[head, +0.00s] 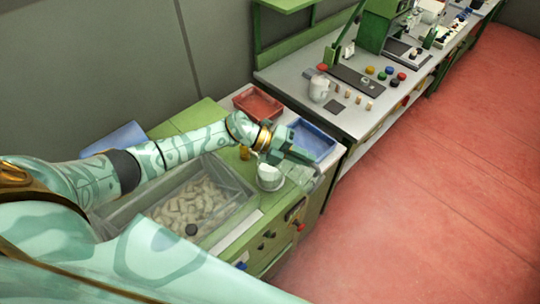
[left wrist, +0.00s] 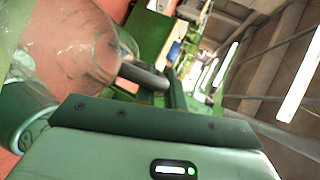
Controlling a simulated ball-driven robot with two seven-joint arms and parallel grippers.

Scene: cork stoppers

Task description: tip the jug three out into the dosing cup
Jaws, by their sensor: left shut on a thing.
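My left gripper (head: 300,155) is shut and reaches over the right end of the green-topped bench. It holds a clear, see-through jug (head: 301,174), which is hard to make out in the head view. In the left wrist view the jug's clear body (left wrist: 75,45) fills the upper left, beside the gripper's dark finger edge. The jug looks tilted there, but I cannot tell how far, and its contents are unclear. A white cup (head: 268,171), which looks like the dosing cup, stands on a round base just left of and below the gripper. My right gripper is not in view.
A grey bin (head: 245,189) of corks stands left of the cup. A red tray (head: 258,104) and a blue tray (head: 310,140) lie behind the gripper. A small amber object (head: 244,153) is near the cup. Another jug (head: 319,90) stands on the far bench. Red floor is clear at right.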

